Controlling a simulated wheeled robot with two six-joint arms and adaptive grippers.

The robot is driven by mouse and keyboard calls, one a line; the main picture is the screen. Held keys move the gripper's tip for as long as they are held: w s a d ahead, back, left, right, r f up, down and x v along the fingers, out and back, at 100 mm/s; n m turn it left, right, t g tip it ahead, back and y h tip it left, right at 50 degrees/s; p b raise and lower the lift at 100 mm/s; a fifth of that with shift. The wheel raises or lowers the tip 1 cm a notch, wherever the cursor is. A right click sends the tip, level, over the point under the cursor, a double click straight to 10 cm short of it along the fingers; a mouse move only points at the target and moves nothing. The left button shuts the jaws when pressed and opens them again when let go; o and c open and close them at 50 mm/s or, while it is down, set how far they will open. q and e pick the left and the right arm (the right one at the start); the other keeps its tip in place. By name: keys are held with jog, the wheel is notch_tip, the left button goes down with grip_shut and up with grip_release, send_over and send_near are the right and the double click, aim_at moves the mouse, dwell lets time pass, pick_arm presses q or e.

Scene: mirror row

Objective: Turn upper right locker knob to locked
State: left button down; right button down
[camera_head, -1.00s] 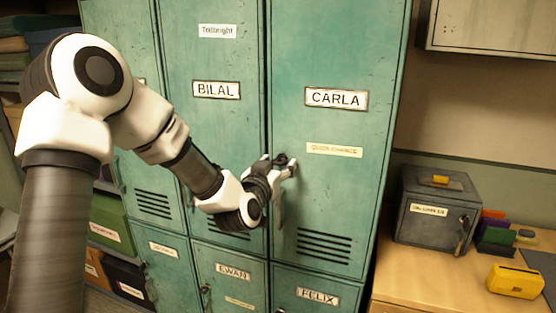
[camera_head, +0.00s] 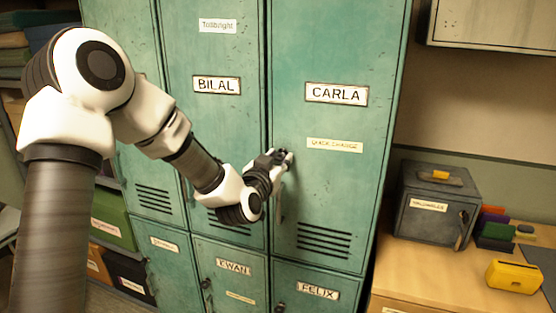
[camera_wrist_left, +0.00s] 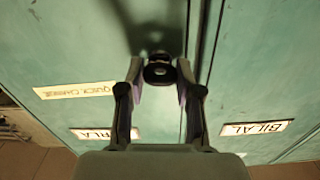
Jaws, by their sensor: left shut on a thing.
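The upper right locker (camera_head: 335,190) is a green door with a CARLA label and a QUICK CHANGE label, and its door looks closed. Its dark round knob (camera_wrist_left: 158,70) sits near the door's left edge and shows between the fingertips in the left wrist view, where the picture is upside down. My left gripper (camera_head: 284,158) is shut on the knob; it also shows in the left wrist view (camera_wrist_left: 160,75). In the head view the fingers mostly hide the knob, and I cannot tell which way it is turned. My right gripper is not in view.
The BILAL locker (camera_head: 215,140) is to the left, and the EWAN (camera_head: 232,285) and FELIX (camera_head: 318,275) lockers are below. A wooden desk (camera_head: 400,280) at the right holds a grey metal box (camera_head: 432,215) and a yellow object (camera_head: 515,277). A wall cabinet (camera_head: 495,22) is at upper right.

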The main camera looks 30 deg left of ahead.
pick_arm(q)
jog(key=m, duration=0.8)
jog(key=shift+m+p, duration=0.3)
jog(key=m+p, duration=0.1)
jog(key=m, duration=0.3)
jog(key=shift+m, duration=0.3)
jog(key=shift+m+p, duration=0.4)
jog(key=shift+m, duration=1.4)
jog(key=c, duration=0.8)
grip_release()
